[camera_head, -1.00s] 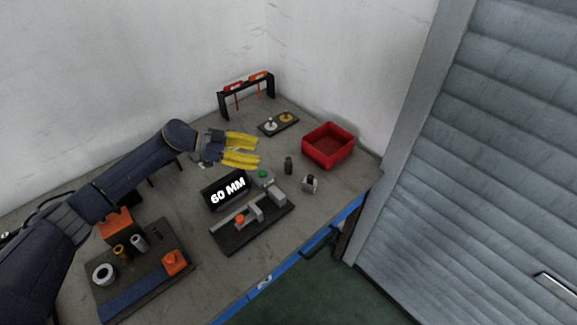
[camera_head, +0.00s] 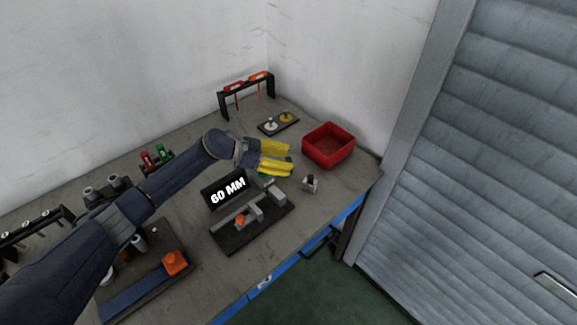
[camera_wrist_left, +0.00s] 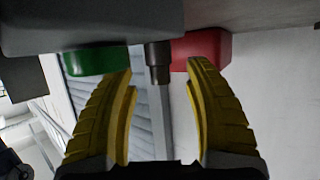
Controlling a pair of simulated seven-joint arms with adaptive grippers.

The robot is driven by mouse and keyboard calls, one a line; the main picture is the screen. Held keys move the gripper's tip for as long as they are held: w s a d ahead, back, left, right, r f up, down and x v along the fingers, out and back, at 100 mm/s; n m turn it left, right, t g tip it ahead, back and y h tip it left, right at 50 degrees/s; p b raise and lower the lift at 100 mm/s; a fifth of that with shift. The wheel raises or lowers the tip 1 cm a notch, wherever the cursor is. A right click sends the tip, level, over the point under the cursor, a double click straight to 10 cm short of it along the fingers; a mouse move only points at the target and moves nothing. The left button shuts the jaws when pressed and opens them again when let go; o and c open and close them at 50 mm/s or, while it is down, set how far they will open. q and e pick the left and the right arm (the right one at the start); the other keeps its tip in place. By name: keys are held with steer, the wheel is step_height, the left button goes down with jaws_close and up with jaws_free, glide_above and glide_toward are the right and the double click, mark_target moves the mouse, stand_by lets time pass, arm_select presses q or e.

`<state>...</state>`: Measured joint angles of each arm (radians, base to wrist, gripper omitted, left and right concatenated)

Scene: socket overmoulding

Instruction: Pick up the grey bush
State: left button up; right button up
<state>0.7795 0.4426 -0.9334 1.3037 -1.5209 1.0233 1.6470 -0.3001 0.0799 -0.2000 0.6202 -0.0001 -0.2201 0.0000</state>
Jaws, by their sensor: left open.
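A small dark grey cylinder, which looks like the grey bush (camera_wrist_left: 158,62), shows in the left wrist view between my left gripper's fingers, near the tips. The fingers stand apart from it on both sides. My left gripper (camera_head: 290,159) has yellow fingers, is open, and reaches right over the bench. It also shows in the left wrist view (camera_wrist_left: 165,75). My right gripper is not in view.
The red bin (camera_head: 329,157) stands right of the gripper. A small grey block with a dark top (camera_head: 310,184) lies nearby. A 60 MM display (camera_head: 226,190) and a black fixture (camera_head: 232,238) are below. A green button (camera_wrist_left: 95,60) is beside the left finger.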

arm_select(q)
steer(key=shift+w+d+f, duration=0.1)
steer(key=shift+d+f, duration=0.1)
steer(key=shift+d, duration=0.35)
steer(key=shift+c, duration=0.5)
jaws_close()
